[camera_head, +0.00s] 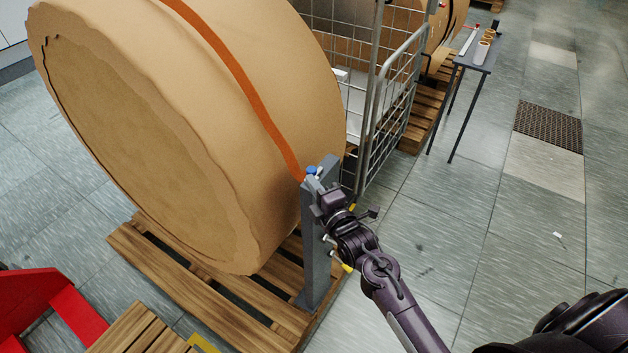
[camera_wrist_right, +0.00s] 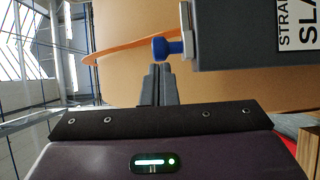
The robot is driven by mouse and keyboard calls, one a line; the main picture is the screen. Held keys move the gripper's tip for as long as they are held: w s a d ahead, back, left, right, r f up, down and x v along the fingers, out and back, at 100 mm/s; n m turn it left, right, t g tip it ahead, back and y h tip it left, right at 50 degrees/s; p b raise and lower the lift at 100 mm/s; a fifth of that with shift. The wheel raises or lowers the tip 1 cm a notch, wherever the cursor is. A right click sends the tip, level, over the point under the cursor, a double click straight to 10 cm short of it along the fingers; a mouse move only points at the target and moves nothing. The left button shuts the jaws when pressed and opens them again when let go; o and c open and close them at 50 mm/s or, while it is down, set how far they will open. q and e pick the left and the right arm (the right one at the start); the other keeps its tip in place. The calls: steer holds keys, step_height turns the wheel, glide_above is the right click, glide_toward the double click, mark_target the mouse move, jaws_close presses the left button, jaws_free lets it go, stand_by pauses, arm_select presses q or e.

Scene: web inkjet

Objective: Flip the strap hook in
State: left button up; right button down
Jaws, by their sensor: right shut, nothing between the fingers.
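A large brown paper roll (camera_head: 240,150) lies on a wooden pallet, with an orange strap (camera_head: 235,70) running over it. The strap comes down to the top of a grey post (camera_head: 312,245). A small blue part, apparently the strap hook (camera_head: 312,170), sits at the post's top; it also shows in the right wrist view (camera_wrist_right: 168,48), next to the post's labelled face (camera_wrist_right: 235,45). My right gripper (camera_head: 317,184) is at the post top. In the wrist view its fingers (camera_wrist_right: 157,85) are together and empty, just below the blue part; whether they touch it I cannot tell. My left gripper is out of view.
The pallet (camera_head: 210,297) extends under the roll. A wire cage cart (camera_head: 392,110) stands behind the post. Red equipment (camera_head: 40,305) is at the lower left. The floor to the right is mostly clear.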

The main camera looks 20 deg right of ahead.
stand_by(0.3)
steer(key=w+d+b, duration=0.1)
steer(key=d, duration=0.1)
steer(key=w+d, duration=0.2)
steer(key=shift+r+b, duration=0.1)
steer(key=shift+b, duration=0.25)
